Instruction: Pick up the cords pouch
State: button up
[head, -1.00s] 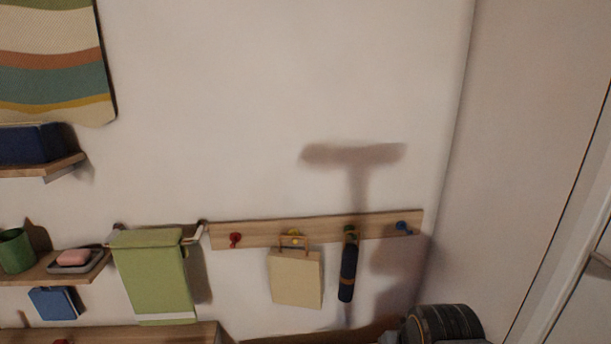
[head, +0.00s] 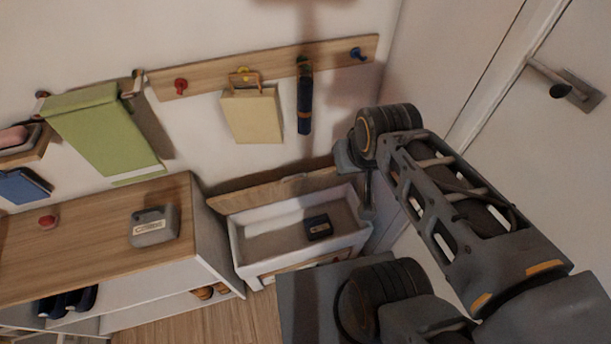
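A grey pouch with a pale label (head: 154,226) lies on the wooden top of the low cabinet (head: 90,232), near its right end. The label looks like it reads "CORDS", but the print is small. My gripper (head: 367,212) hangs at the end of my arm, by the right side of the open white box, well to the right of the pouch and apart from it. The gripper is small and partly hidden by my arm, so its fingers cannot be made out.
The open white box (head: 245,262) holds a small dark item with a label (head: 319,228). A peg rail (head: 210,75) above carries a cream bag (head: 252,114) and a dark umbrella (head: 304,105). A green towel (head: 105,135) hangs left. A door (head: 540,140) stands right.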

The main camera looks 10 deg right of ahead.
aim_at(158, 224)
jog(key=u, duration=3.25)
jog(key=i, duration=1.15)
jog(key=z, duration=0.6)
